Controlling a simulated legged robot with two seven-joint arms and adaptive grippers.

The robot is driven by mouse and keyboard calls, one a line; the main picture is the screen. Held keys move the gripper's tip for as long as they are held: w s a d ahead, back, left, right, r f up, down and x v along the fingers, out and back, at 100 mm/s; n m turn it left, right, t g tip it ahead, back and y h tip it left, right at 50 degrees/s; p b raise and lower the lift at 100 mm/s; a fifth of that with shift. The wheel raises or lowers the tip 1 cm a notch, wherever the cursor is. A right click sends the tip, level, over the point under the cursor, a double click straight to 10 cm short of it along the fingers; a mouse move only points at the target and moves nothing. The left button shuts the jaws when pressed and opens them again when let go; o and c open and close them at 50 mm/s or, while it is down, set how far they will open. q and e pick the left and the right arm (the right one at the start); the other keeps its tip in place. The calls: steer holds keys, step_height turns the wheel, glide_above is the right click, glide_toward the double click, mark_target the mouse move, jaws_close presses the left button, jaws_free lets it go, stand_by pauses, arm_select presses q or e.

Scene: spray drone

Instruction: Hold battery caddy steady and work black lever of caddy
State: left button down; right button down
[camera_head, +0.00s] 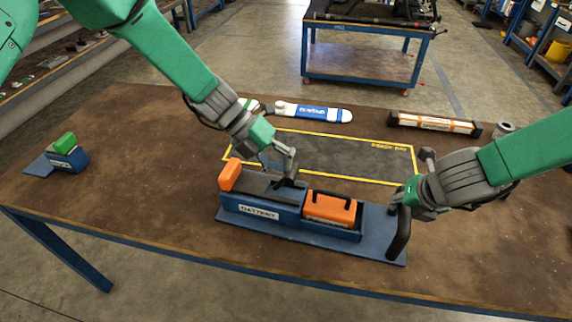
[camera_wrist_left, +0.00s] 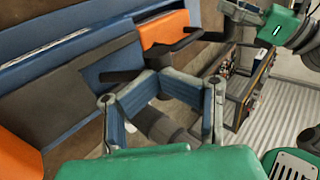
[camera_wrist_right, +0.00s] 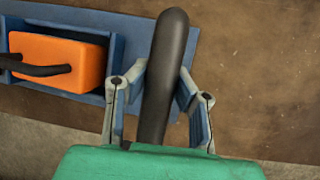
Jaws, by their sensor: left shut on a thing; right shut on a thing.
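The blue battery caddy (camera_head: 290,213) labelled BATTERY stands on a flat blue base plate (camera_head: 300,238) on the brown table. An orange block (camera_head: 230,174) sits at its left end, and an orange battery with a black handle (camera_head: 331,207) sits in its right part. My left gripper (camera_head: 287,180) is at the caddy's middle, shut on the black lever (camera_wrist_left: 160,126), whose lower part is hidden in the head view. My right gripper (camera_head: 402,203) is shut on the upright black handle (camera_head: 399,236) at the right end of the base plate; this handle also shows in the right wrist view (camera_wrist_right: 165,70).
A yellow-edged dark mat (camera_head: 340,156) lies behind the caddy. Behind it are a white and blue drone arm (camera_head: 313,112) and an orange-white bar (camera_head: 434,123). A small blue holder with a green block (camera_head: 66,154) stands far left. The table's front left is clear.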

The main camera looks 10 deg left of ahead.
arm_select(q)
steer(key=shift+a+r, duration=0.15)
steer(key=shift+a, duration=0.45)
arm_select(e)
steer(key=shift+a+r, duration=0.25)
steer(key=shift+a, duration=0.2)
arm_select(q)
steer(key=v, duration=1.3)
steer(key=shift+a, duration=0.6)
arm_select(e)
steer(key=shift+d, duration=0.1)
arm_select(q)
steer(key=shift+w, duration=0.15)
arm_select(e)
steer(key=c, duration=1.3)
jaws_free()
steer(key=shift+c, duration=0.2)
steer(key=shift+f, duration=0.1)
